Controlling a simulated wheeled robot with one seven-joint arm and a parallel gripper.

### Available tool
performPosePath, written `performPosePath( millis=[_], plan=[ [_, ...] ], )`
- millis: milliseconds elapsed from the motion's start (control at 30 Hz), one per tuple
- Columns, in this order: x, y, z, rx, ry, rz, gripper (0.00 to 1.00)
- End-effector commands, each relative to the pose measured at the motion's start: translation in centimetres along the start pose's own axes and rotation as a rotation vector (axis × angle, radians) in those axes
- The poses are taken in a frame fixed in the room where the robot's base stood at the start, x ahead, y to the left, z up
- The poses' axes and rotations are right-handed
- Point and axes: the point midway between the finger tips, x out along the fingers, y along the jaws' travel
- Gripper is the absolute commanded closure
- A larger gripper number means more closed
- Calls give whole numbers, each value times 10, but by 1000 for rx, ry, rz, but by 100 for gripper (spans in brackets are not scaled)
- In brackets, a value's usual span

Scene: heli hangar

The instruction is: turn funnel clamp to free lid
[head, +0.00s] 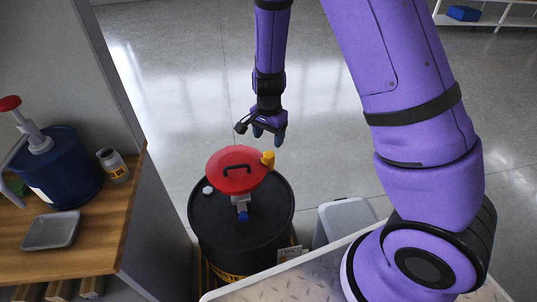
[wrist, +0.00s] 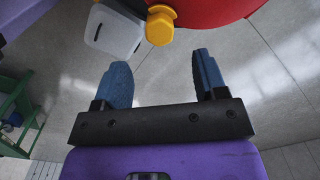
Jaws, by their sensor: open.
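A red round funnel lid (head: 222,178) with a black handle (head: 238,169) sits on top of a black drum (head: 215,222). A yellow knob-like part (head: 268,160) is at the lid's right far edge. A grey bracket with a blue tip (head: 242,214) is at the lid's near edge; I cannot tell for certain which of these is the clamp. My gripper (head: 268,137) is open and empty, just beyond and above the yellow part. In the wrist view, my gripper (wrist: 163,78) shows its blue fingers apart, with the yellow part (wrist: 160,26) and the red lid's edge (wrist: 212,10) ahead.
A wooden bench (head: 115,222) on the left holds a blue pump container (head: 68,170), a bottle (head: 113,165) and a grey tray (head: 52,230). A grey bin (head: 345,217) stands right of the drum. Open floor (head: 180,80) lies beyond the drum.

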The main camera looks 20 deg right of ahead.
Motion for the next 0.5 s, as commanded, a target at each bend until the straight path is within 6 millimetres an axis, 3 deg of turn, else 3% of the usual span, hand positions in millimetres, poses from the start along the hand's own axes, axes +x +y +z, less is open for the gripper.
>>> performPosePath(
  millis=[300, 500],
  plan=[
    [56, 1, 0, 1, -2, 4, 34],
    [75, 1, 0, 0, -1, 2, 34]
  ],
)
